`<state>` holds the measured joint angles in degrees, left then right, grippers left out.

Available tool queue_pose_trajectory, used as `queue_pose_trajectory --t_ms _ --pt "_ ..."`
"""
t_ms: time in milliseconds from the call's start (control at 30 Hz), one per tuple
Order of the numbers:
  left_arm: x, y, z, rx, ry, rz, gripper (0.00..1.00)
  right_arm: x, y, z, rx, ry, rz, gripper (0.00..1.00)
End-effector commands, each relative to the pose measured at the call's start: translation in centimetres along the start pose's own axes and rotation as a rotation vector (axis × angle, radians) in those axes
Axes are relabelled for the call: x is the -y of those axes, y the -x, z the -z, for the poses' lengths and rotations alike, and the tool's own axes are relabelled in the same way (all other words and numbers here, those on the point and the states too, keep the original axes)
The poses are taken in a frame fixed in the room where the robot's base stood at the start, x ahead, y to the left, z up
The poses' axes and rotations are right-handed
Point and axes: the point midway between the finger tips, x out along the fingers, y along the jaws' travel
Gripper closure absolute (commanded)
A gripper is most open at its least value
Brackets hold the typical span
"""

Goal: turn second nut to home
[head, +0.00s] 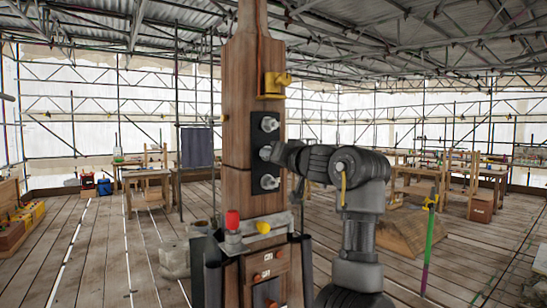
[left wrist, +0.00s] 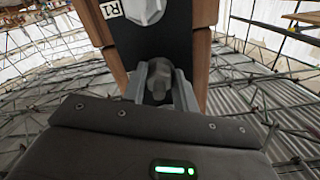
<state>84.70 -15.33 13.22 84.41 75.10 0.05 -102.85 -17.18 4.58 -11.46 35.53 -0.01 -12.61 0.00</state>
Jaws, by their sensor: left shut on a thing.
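A tall wooden spire post (head: 240,100) carries a black plate (head: 258,138) with three grey nuts in a column. The top nut (head: 269,124) and the bottom nut (head: 269,182) are free. My left gripper (head: 273,153) reaches the plate from the right side and is shut on the middle nut (head: 265,153), partly hiding it. My right gripper is not in view.
A yellow bracket (head: 273,85) sticks out above the plate. Below it are a grey clamp ledge (head: 262,232) with a red knob (head: 232,220) and a yellow knob (head: 264,228). Workbenches stand behind, and a green pole (head: 430,240) stands at the right.

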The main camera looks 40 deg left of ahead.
Motion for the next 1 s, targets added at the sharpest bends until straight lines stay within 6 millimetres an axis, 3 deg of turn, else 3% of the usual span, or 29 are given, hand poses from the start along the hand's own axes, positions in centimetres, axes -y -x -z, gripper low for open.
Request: queue_pose_trajectory --t_ms 300,333,500,800,1000 --pt "-0.2 0.0 -0.3 0.008 -0.003 -0.002 0.94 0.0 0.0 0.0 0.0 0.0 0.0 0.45" --pt "-0.2 0.0 -0.3 0.008 -0.003 -0.002 0.69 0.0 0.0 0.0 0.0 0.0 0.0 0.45" --pt "-0.1 0.0 -0.2 0.005 -0.002 -0.001 0.5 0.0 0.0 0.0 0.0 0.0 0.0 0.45" --pt "-0.1 0.2 -0.1 0.002 -0.001 -0.001 0.5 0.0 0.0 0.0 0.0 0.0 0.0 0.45" --pt "-0.6 2.9 0.1 0.001 -0.001 -0.004 0.5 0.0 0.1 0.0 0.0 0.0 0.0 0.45"
